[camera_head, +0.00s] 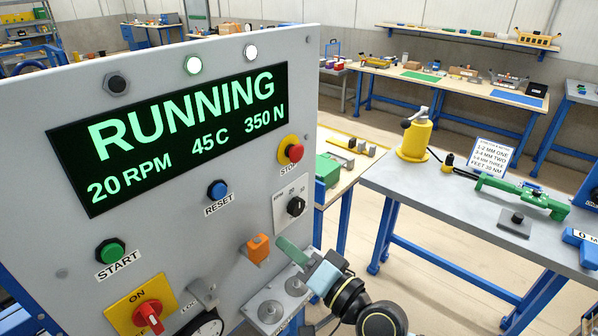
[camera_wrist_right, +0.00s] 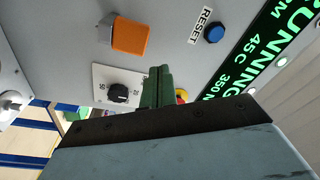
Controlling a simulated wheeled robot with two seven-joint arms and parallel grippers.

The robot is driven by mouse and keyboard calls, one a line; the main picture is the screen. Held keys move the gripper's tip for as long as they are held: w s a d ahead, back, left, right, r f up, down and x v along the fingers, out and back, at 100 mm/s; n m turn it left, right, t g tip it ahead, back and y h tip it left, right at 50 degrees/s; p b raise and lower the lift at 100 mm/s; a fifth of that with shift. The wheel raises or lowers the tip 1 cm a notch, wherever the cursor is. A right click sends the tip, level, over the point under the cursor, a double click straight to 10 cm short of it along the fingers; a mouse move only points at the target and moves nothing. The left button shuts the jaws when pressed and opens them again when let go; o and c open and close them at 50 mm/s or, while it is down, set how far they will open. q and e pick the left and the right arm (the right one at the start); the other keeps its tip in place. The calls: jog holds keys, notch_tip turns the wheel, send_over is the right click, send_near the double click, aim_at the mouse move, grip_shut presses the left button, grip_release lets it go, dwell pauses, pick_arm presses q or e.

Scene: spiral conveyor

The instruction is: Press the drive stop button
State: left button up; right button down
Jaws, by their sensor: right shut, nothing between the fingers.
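The stop button (camera_head: 294,152) is a red mushroom cap on a yellow ring, at the right edge of the grey control panel (camera_head: 160,235), with a STOP label under it. In the right wrist view the stop button (camera_wrist_right: 181,94) is partly hidden behind my fingers. My right gripper (camera_head: 290,249) has green fingers, shut and empty. In the head view it is below the stop button, just right of the orange block. In the right wrist view the fingers (camera_wrist_right: 158,84) point toward the panel. Contact with the panel cannot be told. My left gripper is not in view.
The display (camera_head: 180,130) reads RUNNING, 20 RPM, 45 C, 350 N. Nearby are a black knob (camera_head: 296,206), a blue reset button (camera_head: 217,190), an orange block (camera_head: 258,248), a green start button (camera_head: 110,252) and a red rotary switch (camera_head: 149,312). A workbench (camera_head: 400,180) stands right.

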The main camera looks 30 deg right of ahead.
aim_at(298, 154)
jog(key=d+r+m+t+h, duration=0.2)
jog(key=d+r+m+h, duration=0.2)
jog(key=d+m+h, duration=0.2)
jog(key=w+d+r+m+t+h, duration=0.1)
jog(key=d+r+m+h, duration=0.4)
jog(key=m, duration=0.6)
jog(key=shift+w+d+r+t+h, duration=0.15)
jog(key=shift+d+t+h, duration=0.25)
jog(key=shift+d+h, duration=0.65)
jog(key=shift+w+a, duration=0.1)
jog(key=shift+a, duration=0.1)
jog(key=w+a, duration=0.3)
jog(key=w, duration=0.5)
jog(key=shift+a, duration=0.2)
jog(key=shift+w+a, duration=0.15)
jog(key=shift+w, duration=0.2)
